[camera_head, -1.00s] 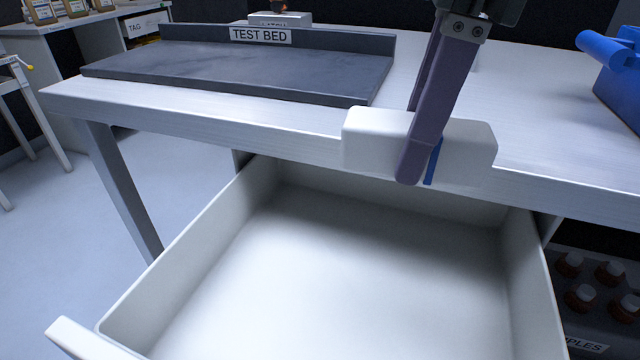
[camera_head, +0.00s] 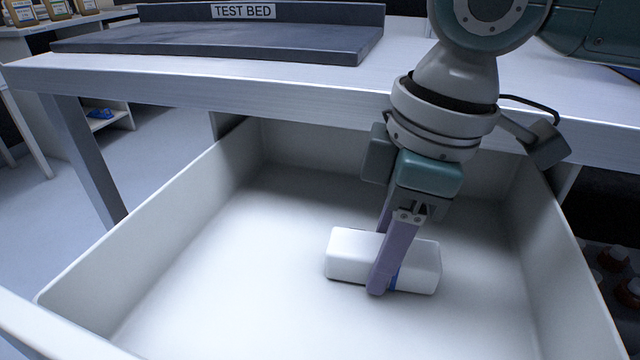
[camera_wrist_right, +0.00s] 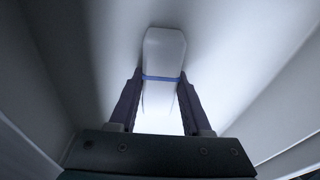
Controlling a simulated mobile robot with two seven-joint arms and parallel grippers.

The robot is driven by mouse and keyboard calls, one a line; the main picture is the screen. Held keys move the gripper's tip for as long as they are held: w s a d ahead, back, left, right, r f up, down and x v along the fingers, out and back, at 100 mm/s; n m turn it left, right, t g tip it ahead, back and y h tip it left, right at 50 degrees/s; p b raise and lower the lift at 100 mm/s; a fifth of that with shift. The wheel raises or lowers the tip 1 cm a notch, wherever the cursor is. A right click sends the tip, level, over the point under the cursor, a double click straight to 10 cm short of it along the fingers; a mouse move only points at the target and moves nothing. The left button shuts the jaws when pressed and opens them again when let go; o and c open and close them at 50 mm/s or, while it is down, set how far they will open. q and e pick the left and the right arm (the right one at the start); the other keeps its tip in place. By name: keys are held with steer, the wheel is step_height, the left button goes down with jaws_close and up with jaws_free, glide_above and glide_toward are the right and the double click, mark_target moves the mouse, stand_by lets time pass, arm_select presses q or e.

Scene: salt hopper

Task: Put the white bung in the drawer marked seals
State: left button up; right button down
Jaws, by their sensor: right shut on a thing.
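The white bung (camera_head: 349,254) is a rounded white block with a blue band around it. My right gripper (camera_head: 382,284) is shut on it at about its middle, one finger on each side. The bung is inside the open white drawer (camera_head: 230,250), low over or on its floor; I cannot tell if it touches. In the right wrist view the bung (camera_wrist_right: 163,55) sits between the two fingers (camera_wrist_right: 160,95), with the blue band level with the fingertips. The drawer's front label is not visible. My left gripper is not in view.
The drawer is otherwise empty, with walls on all sides. The workbench (camera_head: 290,95) overhangs its back, with a dark test bed (camera_head: 200,36) on top. Orange-brown bottles with white caps (camera_head: 613,257) stand in a dark space at the right.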

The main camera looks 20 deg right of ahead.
steer(key=shift+f, duration=0.1)
steer(key=shift+c, duration=1.8)
jaws_free()
steer(key=shift+r, duration=0.2)
step_height(320, 180, up, 12)
steer(key=d+p, duration=0.1)
steer(key=p, duration=0.4)
steer(key=shift+s+d, duration=0.3)
steer(key=shift+s, duration=0.1)
steer(key=shift+f, duration=0.1)
